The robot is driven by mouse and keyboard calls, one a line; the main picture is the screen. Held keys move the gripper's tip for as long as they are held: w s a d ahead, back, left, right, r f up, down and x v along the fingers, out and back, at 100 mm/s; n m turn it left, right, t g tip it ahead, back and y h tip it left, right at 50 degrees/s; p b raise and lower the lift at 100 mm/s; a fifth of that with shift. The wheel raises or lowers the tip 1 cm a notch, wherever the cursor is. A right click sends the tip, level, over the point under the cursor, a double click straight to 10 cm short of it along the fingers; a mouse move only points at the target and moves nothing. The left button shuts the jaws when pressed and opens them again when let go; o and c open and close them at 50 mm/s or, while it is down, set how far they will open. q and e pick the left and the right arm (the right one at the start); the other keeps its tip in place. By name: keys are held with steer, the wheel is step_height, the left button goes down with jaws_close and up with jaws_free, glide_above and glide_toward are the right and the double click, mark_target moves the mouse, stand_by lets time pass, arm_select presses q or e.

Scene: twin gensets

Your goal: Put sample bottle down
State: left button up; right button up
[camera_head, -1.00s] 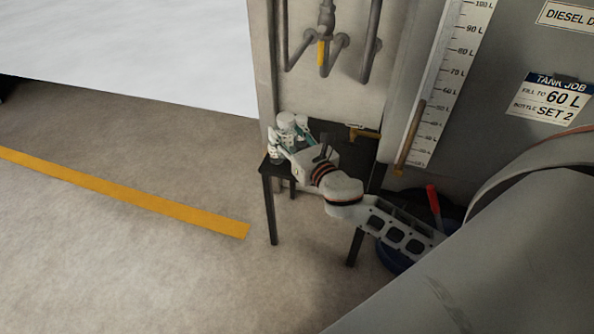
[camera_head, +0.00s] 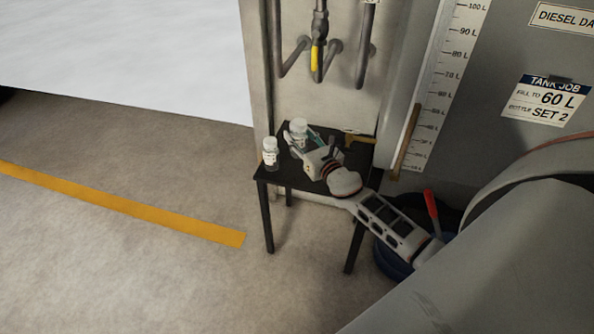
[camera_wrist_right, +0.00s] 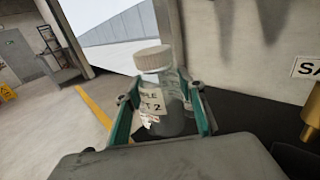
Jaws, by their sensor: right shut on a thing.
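My right gripper (camera_head: 307,143) reaches over a small black table (camera_head: 285,175). It is shut on a clear sample bottle with a white cap, which shows in the head view (camera_head: 298,132). In the right wrist view the bottle (camera_wrist_right: 160,97) stands roughly upright between the teal fingers of the gripper (camera_wrist_right: 162,112). Its label is partly visible and ends in "2". I cannot tell whether its base touches the tabletop. Another white-capped bottle (camera_head: 270,153) stands apart at the table's left corner. My left gripper is not in view.
A brass-coloured fitting (camera_head: 357,138) lies at the table's back right. Pipes with a yellow-handled valve (camera_head: 317,57) are on the wall above. A tank with a level gauge (camera_head: 437,90) stands at right. A red-handled blue container (camera_head: 395,260) is on the floor.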

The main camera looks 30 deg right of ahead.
step_height(320, 180, down, 7)
steer(key=b, duration=0.4)
steer(key=shift+s+f+b, duration=0.1)
steer(key=shift+f+b, duration=0.1)
steer(key=shift+b, duration=0.1)
step_height(320, 180, down, 5)
steer(key=b, duration=0.4)
steer(key=shift+f+b, duration=0.25)
steer(key=shift+b, duration=0.25)
steer(key=shift+r, duration=0.4)
steer(key=shift+f, duration=0.35)
steer(key=o, duration=0.8)
steer(key=shift+o, duration=1.4)
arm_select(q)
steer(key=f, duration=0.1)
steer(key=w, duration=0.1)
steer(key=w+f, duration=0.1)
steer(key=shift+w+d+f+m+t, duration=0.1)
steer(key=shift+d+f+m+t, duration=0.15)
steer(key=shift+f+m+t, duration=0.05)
arm_select(e)
steer(key=shift+r, duration=0.1)
